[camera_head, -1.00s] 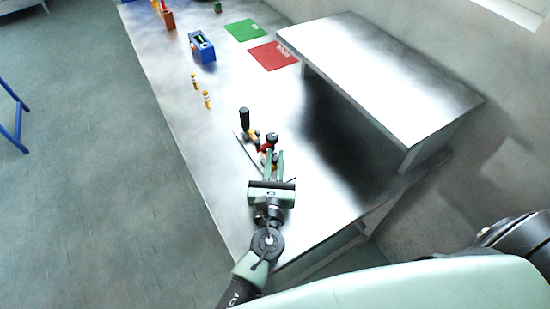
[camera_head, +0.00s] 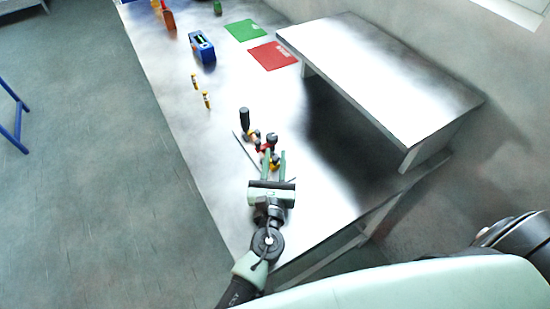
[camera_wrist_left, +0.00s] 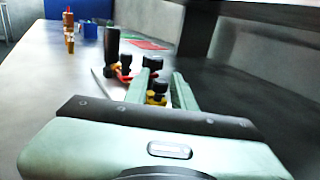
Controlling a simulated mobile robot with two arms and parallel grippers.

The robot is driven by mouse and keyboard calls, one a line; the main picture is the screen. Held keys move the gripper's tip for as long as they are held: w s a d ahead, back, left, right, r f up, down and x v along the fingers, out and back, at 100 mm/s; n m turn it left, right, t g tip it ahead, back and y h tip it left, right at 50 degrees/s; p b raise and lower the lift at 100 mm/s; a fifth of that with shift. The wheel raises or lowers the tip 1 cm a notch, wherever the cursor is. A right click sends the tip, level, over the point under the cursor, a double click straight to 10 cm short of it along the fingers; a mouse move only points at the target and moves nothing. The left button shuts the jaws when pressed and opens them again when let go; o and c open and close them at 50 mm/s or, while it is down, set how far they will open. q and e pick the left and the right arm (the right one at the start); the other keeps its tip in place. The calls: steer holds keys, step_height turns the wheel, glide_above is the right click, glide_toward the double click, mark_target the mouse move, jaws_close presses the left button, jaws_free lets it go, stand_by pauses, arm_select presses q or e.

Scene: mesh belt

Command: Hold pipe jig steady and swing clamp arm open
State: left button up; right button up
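The pipe jig (camera_head: 243,144) is a thin, pale plate with a clamp on it, lying on the metal table near its front end. The clamp has an upright black handle (camera_head: 244,117), red parts (camera_head: 266,147) and yellow and black knobs. The handle (camera_wrist_left: 112,48) also stands upright in the left wrist view. My left gripper (camera_head: 275,153) is open at the near end of the jig, its green fingers apart. In the left wrist view, a yellow and black knob (camera_wrist_left: 157,91) shows between the fingers. I cannot tell whether they touch it. My right gripper is out of view.
A raised metal shelf (camera_head: 385,75) stands to the right of the jig. Two small yellow pegs (camera_head: 206,99), a blue box (camera_head: 202,48), a green mat (camera_head: 246,30) and a red mat (camera_head: 272,56) lie farther back. The table left of the jig is clear.

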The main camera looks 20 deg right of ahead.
arm_select(q)
steer(key=shift+o, duration=0.7)
steer(key=shift+s, duration=0.2)
steer(key=v, duration=1.1)
steer(key=shift+s+a, duration=0.2)
steer(key=shift+s, duration=0.1)
